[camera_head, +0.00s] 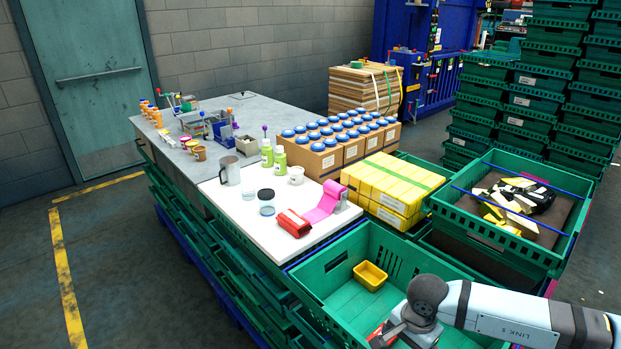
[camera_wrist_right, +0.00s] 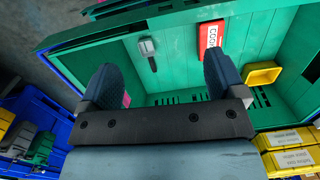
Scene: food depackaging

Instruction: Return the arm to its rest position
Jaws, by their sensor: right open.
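My right arm (camera_head: 510,312) comes in from the right in the head view, with its wrist over the near green crate (camera_head: 330,262). In the wrist view my right gripper (camera_wrist_right: 162,72) is open, its two dark fingers spread with nothing between them. The crate (camera_wrist_right: 185,50) shows beyond the fingers. In it lie a red packet (camera_wrist_right: 211,38) with a white label, a small yellow tray (camera_wrist_right: 263,74) and a grey-headed tool (camera_wrist_right: 148,50) with a dark handle. The yellow tray also shows in the head view (camera_head: 370,275). My left gripper is in neither view.
A white worktop (camera_head: 240,212) holds a red packet (camera_head: 294,223), a pink strip (camera_head: 327,201), a grey mug (camera_head: 229,171) and jars. Yellow packs (camera_head: 395,187) stand behind the crate. Another green crate (camera_head: 480,232) with blue bars and wrappers is at the right.

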